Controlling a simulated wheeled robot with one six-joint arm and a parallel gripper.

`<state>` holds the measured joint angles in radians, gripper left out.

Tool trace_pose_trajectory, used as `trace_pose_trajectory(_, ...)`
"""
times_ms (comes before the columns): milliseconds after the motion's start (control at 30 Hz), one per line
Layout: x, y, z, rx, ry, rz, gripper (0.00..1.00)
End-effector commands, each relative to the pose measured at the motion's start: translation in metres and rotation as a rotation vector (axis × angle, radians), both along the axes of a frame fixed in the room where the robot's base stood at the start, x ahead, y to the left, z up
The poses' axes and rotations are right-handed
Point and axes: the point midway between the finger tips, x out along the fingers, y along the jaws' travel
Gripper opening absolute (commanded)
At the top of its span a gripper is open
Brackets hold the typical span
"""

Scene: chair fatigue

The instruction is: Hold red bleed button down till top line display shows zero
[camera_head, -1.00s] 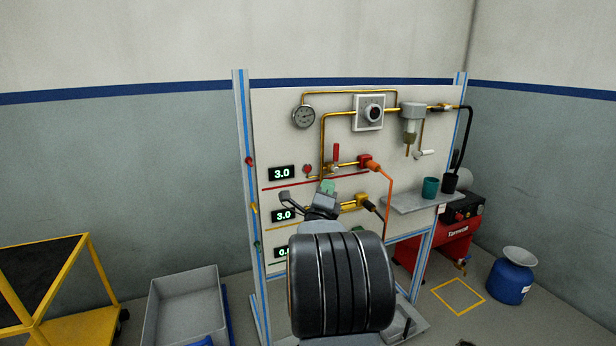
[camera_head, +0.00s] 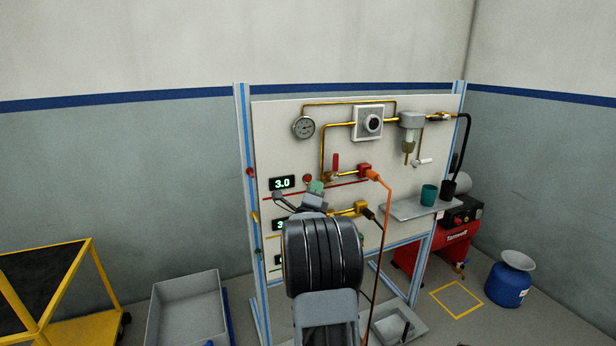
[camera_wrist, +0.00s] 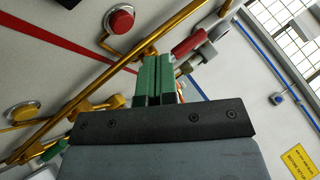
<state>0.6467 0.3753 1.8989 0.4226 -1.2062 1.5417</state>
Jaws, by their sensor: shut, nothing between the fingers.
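The red bleed button (camera_head: 307,178) sits on the panel just right of the top line display (camera_head: 282,183), which reads 3.0. In the wrist view the red button (camera_wrist: 119,19) is at the upper left, a round cap in a pale ring. My gripper (camera_head: 316,187) is just below and right of the button in the head view. In the wrist view its green fingers (camera_wrist: 153,78) are shut together and empty, pointing at the panel. The button shows clear of the fingertips there, up and to the left, with no contact visible.
A red-handled valve (camera_head: 336,162) and an orange hose plug (camera_head: 371,172) are right of the button. A yellow button (camera_wrist: 22,112) shows in the wrist view. A shelf with cups (camera_head: 429,194) is at right.

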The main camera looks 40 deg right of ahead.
Motion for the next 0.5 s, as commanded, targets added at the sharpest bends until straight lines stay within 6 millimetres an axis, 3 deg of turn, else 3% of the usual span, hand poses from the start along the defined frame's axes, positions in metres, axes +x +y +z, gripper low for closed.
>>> trace_pose_trajectory(200,0.014,-0.006,-0.003,0.0,0.001,0.0,0.0)
trace_pose_trajectory(500,0.019,-0.008,-0.002,0.0,0.001,0.0,0.0)
